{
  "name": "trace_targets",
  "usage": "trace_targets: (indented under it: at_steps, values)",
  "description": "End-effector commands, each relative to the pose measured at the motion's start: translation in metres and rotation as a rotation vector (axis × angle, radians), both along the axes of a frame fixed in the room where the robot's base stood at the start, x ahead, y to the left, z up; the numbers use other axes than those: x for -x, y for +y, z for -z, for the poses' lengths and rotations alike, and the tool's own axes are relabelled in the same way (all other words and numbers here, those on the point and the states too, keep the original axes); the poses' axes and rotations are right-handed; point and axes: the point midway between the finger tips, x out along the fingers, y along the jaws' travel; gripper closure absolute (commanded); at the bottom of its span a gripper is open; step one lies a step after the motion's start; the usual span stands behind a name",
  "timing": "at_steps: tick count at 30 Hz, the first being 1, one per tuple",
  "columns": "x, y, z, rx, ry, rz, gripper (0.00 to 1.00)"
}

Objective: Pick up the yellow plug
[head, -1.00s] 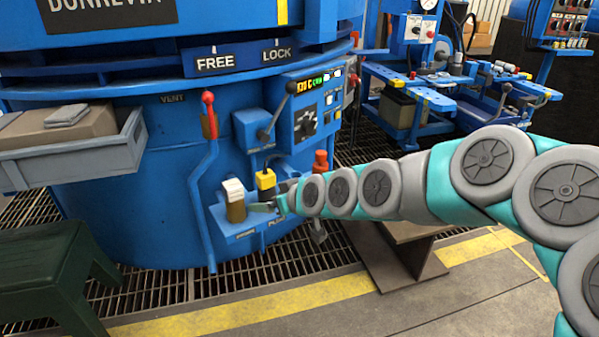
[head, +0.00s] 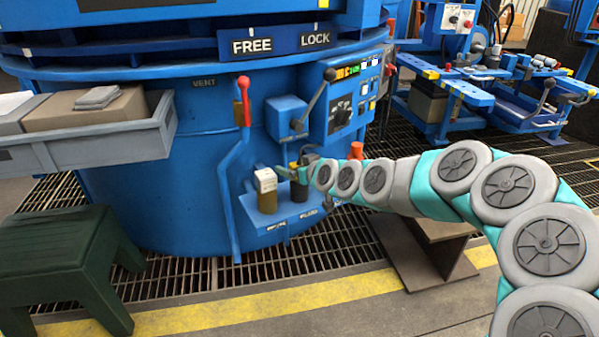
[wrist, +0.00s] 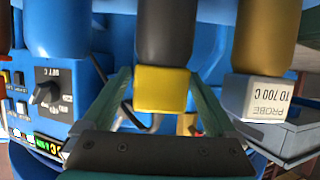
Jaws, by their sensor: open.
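The yellow plug has a yellow block top (wrist: 162,90) and a dark cylindrical body (wrist: 165,32). In the wrist view it lies between the two teal fingers of my gripper (wrist: 158,78), which are open with a finger on each side. Contact cannot be told. In the head view the dark body (head: 299,194) stands upright on the blue shelf (head: 275,226), and my gripper (head: 293,170) is at its top, partly hiding the yellow block.
A white-topped brown probe (head: 266,190) stands close left of the plug; its label shows in the wrist view (wrist: 265,98). A red-handled lever (head: 243,100) rises further left, a grey-handled lever (head: 298,124) above. A red cap (head: 356,150) is to the right.

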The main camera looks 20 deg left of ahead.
Motion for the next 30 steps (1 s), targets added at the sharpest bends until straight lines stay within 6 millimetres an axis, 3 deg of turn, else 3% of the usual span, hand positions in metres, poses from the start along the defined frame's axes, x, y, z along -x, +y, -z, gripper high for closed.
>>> trace_targets:
  at_steps: [11, 30]
  values:
    - [-0.0052, 0.0054, 0.0022, 0.001, -0.002, -0.001, 0.09]
    - [-0.005, 0.0052, 0.0028, 0.001, -0.001, 0.0, 0.81]
